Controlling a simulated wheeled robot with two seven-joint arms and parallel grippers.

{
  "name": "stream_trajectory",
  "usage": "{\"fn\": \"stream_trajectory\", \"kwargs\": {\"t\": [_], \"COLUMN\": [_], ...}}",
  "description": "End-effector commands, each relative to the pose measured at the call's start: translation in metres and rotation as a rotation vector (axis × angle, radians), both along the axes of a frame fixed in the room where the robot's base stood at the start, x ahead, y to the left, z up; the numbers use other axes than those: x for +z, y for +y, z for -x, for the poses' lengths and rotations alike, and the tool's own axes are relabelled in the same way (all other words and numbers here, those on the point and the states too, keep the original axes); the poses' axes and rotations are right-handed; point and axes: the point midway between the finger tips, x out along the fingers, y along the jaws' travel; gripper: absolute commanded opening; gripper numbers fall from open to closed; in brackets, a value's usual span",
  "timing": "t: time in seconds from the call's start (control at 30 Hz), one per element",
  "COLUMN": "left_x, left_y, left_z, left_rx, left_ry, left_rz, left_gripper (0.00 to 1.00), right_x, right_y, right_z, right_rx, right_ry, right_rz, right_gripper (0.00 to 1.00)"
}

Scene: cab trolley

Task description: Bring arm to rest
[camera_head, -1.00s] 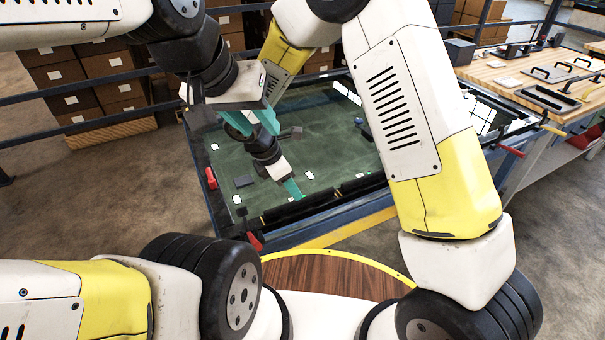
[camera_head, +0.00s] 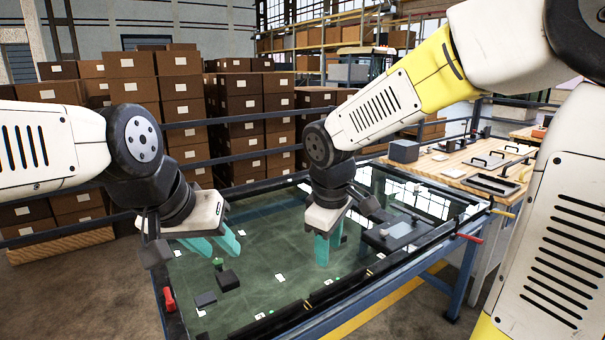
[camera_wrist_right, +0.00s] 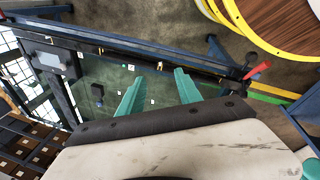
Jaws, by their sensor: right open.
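My left gripper (camera_head: 224,254) hangs over the left part of the glass-topped trolley in the head view. Its two teal fingers point down and stand apart, with nothing seen between them. My right gripper (camera_head: 328,251) hangs over the middle of the trolley, to the right of the left one, also pointing down. In the right wrist view its two teal fingers (camera_wrist_right: 158,86) are spread wide with nothing between them. The green, reflective trolley top (camera_head: 262,263) lies below both grippers.
Small dark blocks (camera_head: 229,280) and white tags lie on the trolley top. A dark device (camera_head: 393,232) sits at its right. A wooden workbench (camera_head: 457,162) with tools stands at right. Stacked boxes (camera_head: 182,88) stand behind a railing.

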Motion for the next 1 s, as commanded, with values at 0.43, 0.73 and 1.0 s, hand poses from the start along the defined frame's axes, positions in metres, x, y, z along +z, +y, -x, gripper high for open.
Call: {"fn": "stream_trajectory", "kwargs": {"t": [0.43,0.73,1.0], "left_x": [0.0,0.0,0.0], "left_y": [0.0,0.0,0.0], "left_z": [0.0,0.0,0.0], "left_rx": [0.0,0.0,0.0], "left_ry": [0.0,0.0,0.0], "left_rz": [0.0,0.0,0.0], "left_gripper": [0.36,0.36,0.36], "right_x": [0.064,0.071,0.071], "right_y": [-0.08,-0.089,-0.089], "right_z": [0.083,0.104,0.104], "right_rx": [-0.711,-0.867,-0.867], "right_ry": [-0.169,-0.206,-0.205], "right_rz": [-0.447,-0.569,-0.57], "right_gripper": [0.41,0.41,0.41]}}
